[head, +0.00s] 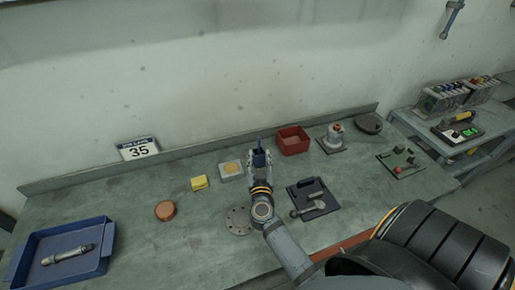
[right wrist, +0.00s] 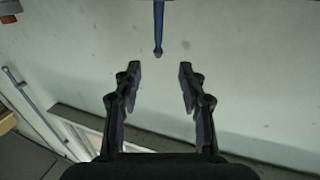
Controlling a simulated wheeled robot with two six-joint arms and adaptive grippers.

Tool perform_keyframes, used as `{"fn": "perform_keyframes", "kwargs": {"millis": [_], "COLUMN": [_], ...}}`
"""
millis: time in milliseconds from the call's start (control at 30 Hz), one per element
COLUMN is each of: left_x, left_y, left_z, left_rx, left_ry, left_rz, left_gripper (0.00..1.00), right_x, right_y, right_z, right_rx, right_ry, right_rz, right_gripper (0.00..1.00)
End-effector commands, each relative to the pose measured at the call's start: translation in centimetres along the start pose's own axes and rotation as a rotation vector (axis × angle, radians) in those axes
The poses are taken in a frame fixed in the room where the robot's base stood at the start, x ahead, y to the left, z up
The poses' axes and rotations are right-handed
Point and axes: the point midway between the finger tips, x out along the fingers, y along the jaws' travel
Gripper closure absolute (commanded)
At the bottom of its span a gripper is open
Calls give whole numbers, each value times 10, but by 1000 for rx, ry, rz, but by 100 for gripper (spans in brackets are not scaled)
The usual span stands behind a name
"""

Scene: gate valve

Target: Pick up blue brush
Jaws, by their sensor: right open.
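The blue brush (right wrist: 158,28) shows in the right wrist view as a slim blue stick coming down from the top edge. Its rounded lower end is just beyond and between my right fingertips, touching neither; the rest is out of frame. My right gripper (right wrist: 159,72) is open and empty, one finger on each side. In the head view my right gripper (head: 260,156) is over the middle back of the bench, with a dark blue piece between its fingers that seems to be the brush. The gripper and arm hide part of it. My left gripper is not in view.
A red box (head: 293,141) and a white square dish (head: 231,170) flank the gripper. A yellow block (head: 199,184), brown disc (head: 165,211) and round flange (head: 238,221) lie left. A black tray (head: 300,187) holds grey parts. A blue tray (head: 30,268) is far left.

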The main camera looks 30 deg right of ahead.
Motion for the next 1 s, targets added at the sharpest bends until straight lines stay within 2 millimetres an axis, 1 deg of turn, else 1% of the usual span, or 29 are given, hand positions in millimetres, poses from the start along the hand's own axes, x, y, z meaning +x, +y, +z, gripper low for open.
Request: {"fn": "perform_keyframes", "kwargs": {"millis": [33, 100, 200, 300, 400, 467, 533, 600, 700, 833, 967, 1000], "left_x": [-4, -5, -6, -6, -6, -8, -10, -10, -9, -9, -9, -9], "left_y": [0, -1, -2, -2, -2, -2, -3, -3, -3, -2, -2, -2], "left_z": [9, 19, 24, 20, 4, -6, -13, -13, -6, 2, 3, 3], "left_rx": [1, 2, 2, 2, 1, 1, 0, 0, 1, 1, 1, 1], "left_ry": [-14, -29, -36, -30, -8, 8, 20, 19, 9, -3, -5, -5], "left_rz": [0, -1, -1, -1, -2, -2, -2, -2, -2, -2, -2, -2], "left_gripper": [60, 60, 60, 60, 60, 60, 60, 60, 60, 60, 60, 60], "right_x": [11, 23, 35, 39, 42, 50, 63, 76, 87, 91, 90, 90], "right_y": [0, 0, 0, 0, 0, 1, 2, 3, 2, 2, 2, 2], "right_z": [-4, -3, -2, -2, -2, -5, -7, -6, -5, -5, -5, -5], "right_rx": [-3, -3, -2, -1, -1, -1, -3, -2, -2, -1, -1, -1], "right_ry": [6, 5, 3, 2, 2, 3, 4, 3, 2, 1, 1, 1], "right_rz": [0, -1, 0, 0, 0, 0, 0, 0, 0, 0, 0, 0], "right_gripper": [59, 59, 59, 59, 59, 59, 59, 59, 59, 59, 59, 65]}}
